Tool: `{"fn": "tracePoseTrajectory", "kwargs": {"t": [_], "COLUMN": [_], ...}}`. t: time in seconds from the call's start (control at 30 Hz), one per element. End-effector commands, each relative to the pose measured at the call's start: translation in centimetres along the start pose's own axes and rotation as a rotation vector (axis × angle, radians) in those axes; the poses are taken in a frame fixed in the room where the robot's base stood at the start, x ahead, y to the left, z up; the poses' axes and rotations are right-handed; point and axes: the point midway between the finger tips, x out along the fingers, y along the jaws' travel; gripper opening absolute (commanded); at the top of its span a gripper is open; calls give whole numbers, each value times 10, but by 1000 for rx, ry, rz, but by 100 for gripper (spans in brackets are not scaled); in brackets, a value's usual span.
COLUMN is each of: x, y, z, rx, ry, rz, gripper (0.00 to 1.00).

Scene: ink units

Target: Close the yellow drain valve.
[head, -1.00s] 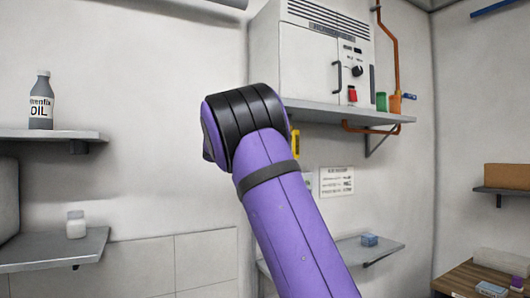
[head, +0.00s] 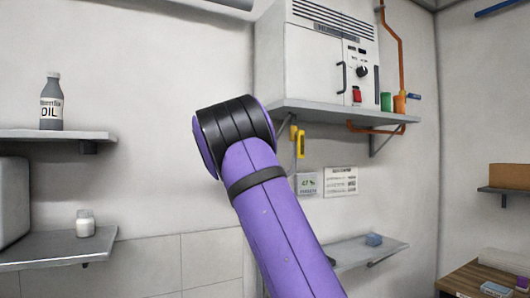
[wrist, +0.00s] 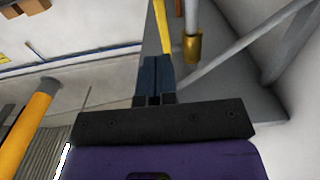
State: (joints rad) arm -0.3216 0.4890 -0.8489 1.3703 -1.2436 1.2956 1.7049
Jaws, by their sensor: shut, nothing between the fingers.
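The yellow valve lever (head: 300,144) hangs below the right wall shelf, just right of my arm in the head view. A second yellow piece (head: 293,134) shows close beside it. In the wrist view a yellow bar (wrist: 161,28), which looks like the lever, stands just beyond my fingertips, beside a brass fitting (wrist: 193,46) on a pale pipe. My gripper (wrist: 154,62) is shut and empty, its dark fingers together. Whether the fingertips touch the bar I cannot tell. In the head view my gripper is hidden behind my purple arm.
A white cabinet (head: 315,65) stands on the upper shelf (head: 330,114), with a bracket under it. An orange pipe (head: 400,50) runs beside it. A lower shelf (head: 365,252) lies below. In the wrist view a thick orange-yellow cylinder (wrist: 28,125) is at left.

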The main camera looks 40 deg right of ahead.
Motion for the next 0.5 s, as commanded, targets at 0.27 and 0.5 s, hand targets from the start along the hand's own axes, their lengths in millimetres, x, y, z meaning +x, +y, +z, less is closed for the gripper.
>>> {"fn": "tracePoseTrajectory", "kwargs": {"t": [0.27,0.5], "x": [53,85], "y": [0,0], "z": [0,0], "rx": [0,0], "ry": [1,1], "rz": [2,1], "gripper": [0,0]}}
